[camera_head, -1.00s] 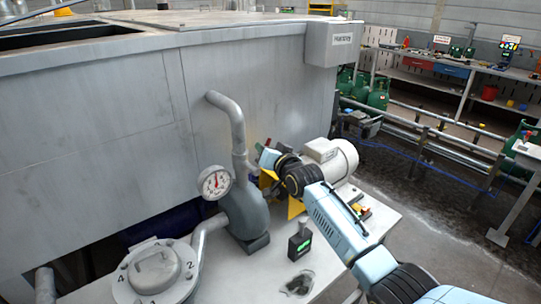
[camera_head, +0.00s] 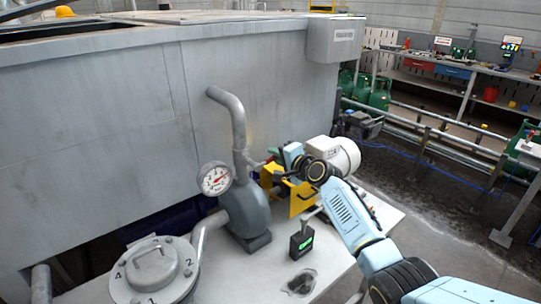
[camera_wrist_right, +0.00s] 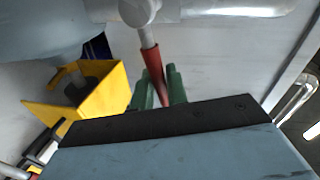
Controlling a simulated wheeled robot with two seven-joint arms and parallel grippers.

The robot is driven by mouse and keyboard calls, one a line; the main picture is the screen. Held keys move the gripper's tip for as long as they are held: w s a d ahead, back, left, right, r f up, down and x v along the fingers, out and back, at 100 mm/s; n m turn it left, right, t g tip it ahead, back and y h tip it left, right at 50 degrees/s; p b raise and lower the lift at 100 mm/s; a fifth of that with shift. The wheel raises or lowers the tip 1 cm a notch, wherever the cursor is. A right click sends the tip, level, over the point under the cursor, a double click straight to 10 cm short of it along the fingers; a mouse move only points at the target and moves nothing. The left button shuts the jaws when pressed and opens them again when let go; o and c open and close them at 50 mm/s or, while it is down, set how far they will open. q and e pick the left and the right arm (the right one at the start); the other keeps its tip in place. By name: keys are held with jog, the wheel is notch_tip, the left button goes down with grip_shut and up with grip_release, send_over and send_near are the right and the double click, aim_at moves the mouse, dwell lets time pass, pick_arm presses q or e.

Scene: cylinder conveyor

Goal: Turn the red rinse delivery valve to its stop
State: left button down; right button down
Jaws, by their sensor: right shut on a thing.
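The red valve handle (camera_wrist_right: 153,66) shows in the right wrist view as a red lever on a grey stem below a round grey pipe fitting (camera_wrist_right: 138,10). My right gripper (camera_wrist_right: 159,87) is shut on it, with one green fingertip on each side. In the head view my right gripper (camera_head: 291,155) is beside the grey riser pipe (camera_head: 238,130) above the pump; the lever is mostly hidden there. A pressure gauge (camera_head: 214,179) with a red needle stands just left of the riser. My left gripper is not in view.
A yellow bracket (camera_head: 301,199) and a white motor (camera_head: 345,155) are close to the right gripper; yellow also shows in the wrist view (camera_wrist_right: 98,95). The large grey tank (camera_head: 90,140) stands behind.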

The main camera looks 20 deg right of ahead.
jog(key=shift+f+m+y+b, duration=0.3)
jog(key=shift+f+m+b, duration=0.05)
jog(key=shift+f+m, duration=0.4)
jog(key=c, duration=1.5)
grip_release()
jog(key=shift+s+r, duration=0.1)
jog(key=shift+s+d, duration=0.15)
jog(key=shift+s, duration=0.05)
jog(key=p+v, duration=0.1)
jog(key=v, duration=1.1)
jog(key=shift+s+d+r, duration=0.1)
jog(key=shift+s+r, duration=0.1)
jog(key=shift+s, duration=0.1)
